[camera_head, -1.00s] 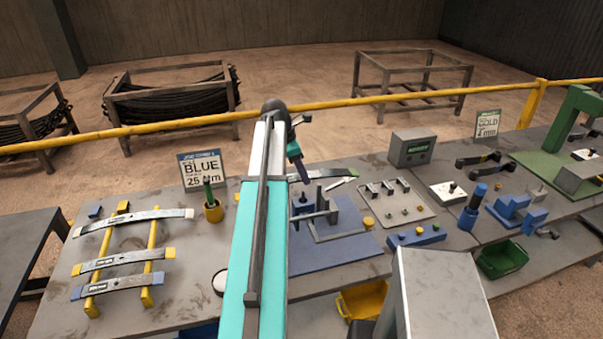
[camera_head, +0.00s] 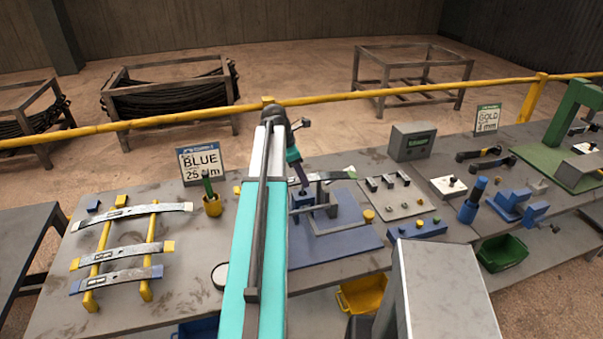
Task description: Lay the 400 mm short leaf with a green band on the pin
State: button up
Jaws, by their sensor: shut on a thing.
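My gripper (camera_head: 302,188), at the end of my teal arm, points down over the blue fixture (camera_head: 345,243) in the head view. It is shut on the short leaf (camera_head: 336,176), a pale, narrow strip that reaches to the right and shows a green band near its right end. My arm hides the leaf's left part. The leaf lies over the fixture's blue block and dark upright. The pin cannot be made out, and I cannot tell whether the leaf touches it.
Three banded leaves lie on a yellow rack (camera_head: 148,240) at left. A grey panel with clips (camera_head: 395,200) and a blue button box (camera_head: 415,230) are to the right.

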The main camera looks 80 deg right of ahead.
jog(key=shift+f, duration=0.25)
jog(key=shift+a+p, duration=0.1)
jog(key=shift+p, duration=0.55)
dwell(2.8)
jog(key=shift+f+b, duration=0.6)
jog(key=shift+f, duration=1.55)
dwell(1.5)
jog(key=o, duration=1.2)
